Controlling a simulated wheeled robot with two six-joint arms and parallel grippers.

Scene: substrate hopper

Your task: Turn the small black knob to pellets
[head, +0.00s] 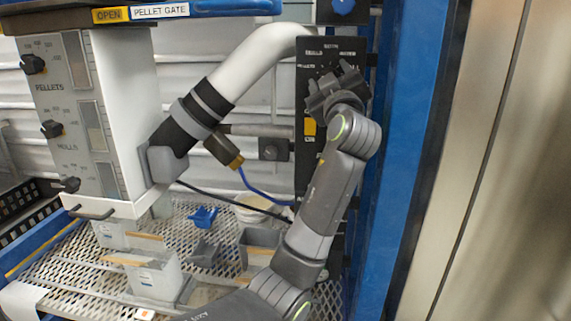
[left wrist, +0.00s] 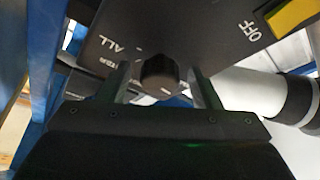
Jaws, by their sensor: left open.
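The small black knob (left wrist: 158,72) is on a dark control panel (left wrist: 190,30) in the left wrist view. It has a white mark on its lower edge. My left gripper (left wrist: 160,88) is open, with one finger on each side of the knob. I cannot tell whether the fingers touch it. In the head view my left gripper (head: 338,85) is in front of the upper part of the black panel (head: 308,175) and hides the knob. Small labels surround the knob, mostly too small or covered to read; "ALL" and "OFF" show in the wrist view. My right gripper is not in view.
A yellow switch (head: 310,127) is lower on the panel. A white pipe (head: 262,62) runs left to the hopper (head: 85,110), which has several larger black knobs. A blue post (head: 400,150) stands close on the right. Bins and scoops lie on the mesh shelf (head: 75,260).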

